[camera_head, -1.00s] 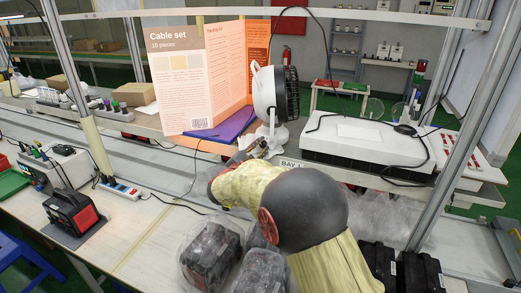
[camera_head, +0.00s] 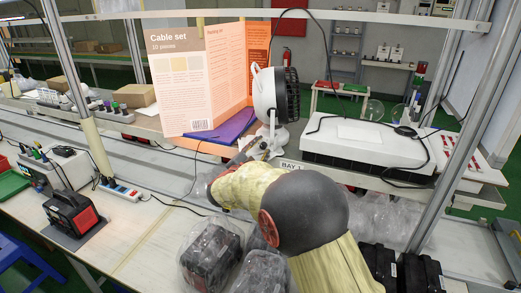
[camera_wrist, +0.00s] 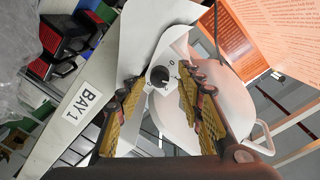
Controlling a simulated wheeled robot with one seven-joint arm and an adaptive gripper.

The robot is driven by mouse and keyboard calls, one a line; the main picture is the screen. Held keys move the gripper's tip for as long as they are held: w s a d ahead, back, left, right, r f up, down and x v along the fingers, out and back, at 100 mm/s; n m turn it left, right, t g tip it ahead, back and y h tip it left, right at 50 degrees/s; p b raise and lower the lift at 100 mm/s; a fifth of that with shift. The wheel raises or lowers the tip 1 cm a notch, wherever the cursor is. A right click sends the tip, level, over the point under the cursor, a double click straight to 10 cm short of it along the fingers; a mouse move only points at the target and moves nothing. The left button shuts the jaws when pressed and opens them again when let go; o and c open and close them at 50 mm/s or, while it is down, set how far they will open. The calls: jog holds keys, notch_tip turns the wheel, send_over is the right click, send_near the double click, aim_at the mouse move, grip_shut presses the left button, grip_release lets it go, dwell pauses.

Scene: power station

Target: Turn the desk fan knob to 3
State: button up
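The other dial marks are too small to read. My gripper (camera_wrist: 160,88) is open, with its yellow-padded fingers on either side of the knob and a gap to it. In the head view my gripper (camera_head: 254,149) is at the fan's base, partly hidden by my arm.
A Cable set board (camera_head: 203,85) and a purple folder (camera_head: 228,127) are left of the fan. A white box-like device (camera_head: 365,145) stands close on the right. The BAY 1 label (camera_wrist: 88,103) is on the ledge edge. Bagged dark items (camera_head: 211,255) lie below my arm.

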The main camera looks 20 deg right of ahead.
jog(key=v, duration=0.7)
jog(key=shift+s+a, duration=0.25)
jog(key=shift+a, duration=0.05)
jog(key=shift+d, duration=0.1)
